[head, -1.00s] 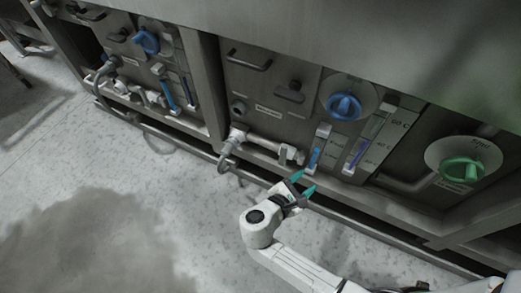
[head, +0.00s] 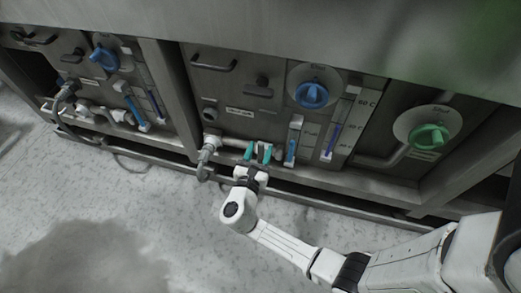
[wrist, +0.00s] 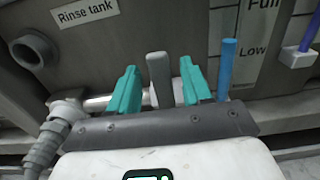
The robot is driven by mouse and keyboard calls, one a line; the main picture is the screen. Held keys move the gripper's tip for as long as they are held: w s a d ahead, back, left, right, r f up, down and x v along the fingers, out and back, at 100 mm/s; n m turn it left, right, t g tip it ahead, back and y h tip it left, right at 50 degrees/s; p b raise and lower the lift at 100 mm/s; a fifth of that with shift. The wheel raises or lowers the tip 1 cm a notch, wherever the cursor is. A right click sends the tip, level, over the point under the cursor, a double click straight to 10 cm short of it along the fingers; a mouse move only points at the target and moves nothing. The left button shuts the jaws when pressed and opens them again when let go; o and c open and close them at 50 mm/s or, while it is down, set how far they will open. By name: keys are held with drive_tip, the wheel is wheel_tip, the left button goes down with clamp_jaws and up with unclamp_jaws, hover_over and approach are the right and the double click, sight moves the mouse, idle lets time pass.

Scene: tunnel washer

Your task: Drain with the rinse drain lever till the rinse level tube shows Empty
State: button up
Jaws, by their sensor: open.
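The rinse drain lever (wrist: 159,80) is a grey upright bar in the wrist view, on the pipe below the "Rinse tank" label (wrist: 85,11). My gripper (wrist: 158,88) is open, with one teal fingertip on each side of the lever and small gaps visible. In the head view my gripper (head: 258,151) is at the drain pipe, and the lever is hard to make out between the fingers. The rinse level tube (wrist: 227,70) is just right of my gripper, with blue filling beside the "Low" mark; it also shows in the head view (head: 291,148).
A blue knob (head: 312,95) and a second tube (head: 332,140) with a temperature scale are to the right. A green knob (head: 429,136) is farther right. A grey hose (wrist: 45,150) hangs left of my gripper. A rail (head: 330,205) runs low along the front.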

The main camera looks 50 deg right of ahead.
drive_tip(key=shift+w+d, duration=0.2)
drive_tip(key=shift+d, duration=0.5)
drive_tip(key=shift+c, duration=0.4)
clamp_jaws()
